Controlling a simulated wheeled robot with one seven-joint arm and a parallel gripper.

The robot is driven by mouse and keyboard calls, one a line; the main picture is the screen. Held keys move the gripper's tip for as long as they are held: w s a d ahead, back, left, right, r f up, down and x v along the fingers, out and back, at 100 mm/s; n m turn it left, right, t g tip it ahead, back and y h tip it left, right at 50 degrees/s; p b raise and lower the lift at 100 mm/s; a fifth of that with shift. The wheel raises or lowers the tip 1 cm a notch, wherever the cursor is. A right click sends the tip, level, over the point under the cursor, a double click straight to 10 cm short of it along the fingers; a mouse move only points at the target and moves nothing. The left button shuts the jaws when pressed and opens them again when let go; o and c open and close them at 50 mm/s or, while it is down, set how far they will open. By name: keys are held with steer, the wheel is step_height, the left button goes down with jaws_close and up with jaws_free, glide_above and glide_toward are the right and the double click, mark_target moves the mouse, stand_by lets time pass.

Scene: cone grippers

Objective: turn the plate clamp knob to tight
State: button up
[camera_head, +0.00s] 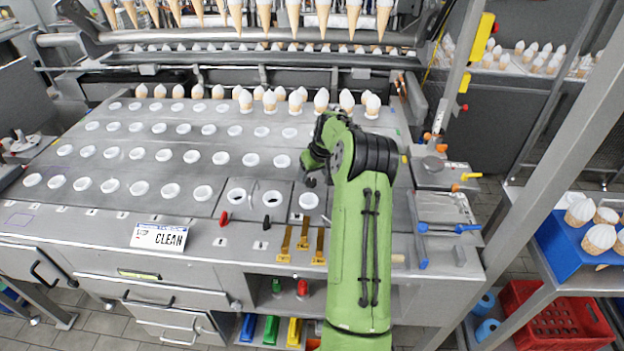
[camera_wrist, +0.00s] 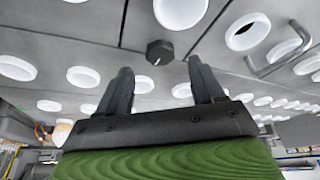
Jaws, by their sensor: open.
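The dark, many-sided knob (camera_wrist: 159,52) with a short white mark on its face sits on the grey metal plate, near a seam between plate sections. My gripper (camera_wrist: 160,78) is open and empty in the wrist view. Its two dark fingers stand apart, one on each side of the knob's line, with the knob beyond the fingertips and not touched. In the head view my gripper (camera_head: 309,174) is low over the right part of the plate (camera_head: 250,185), largely hidden by my green arm. I cannot make out the knob surely there.
White-rimmed holes cover the plate, with filled cones (camera_head: 321,99) along its back. A bent metal handle (camera_wrist: 280,58) stands near the knob in the wrist view. A red knob (camera_head: 224,218), a CLEAN sign (camera_head: 159,237) and yellow clips (camera_head: 302,240) are near the front edge.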

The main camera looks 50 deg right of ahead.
mark_target(311, 181)
steer(key=x, duration=0.4)
steer(key=c, duration=1.1)
steer(key=shift+o, duration=0.2)
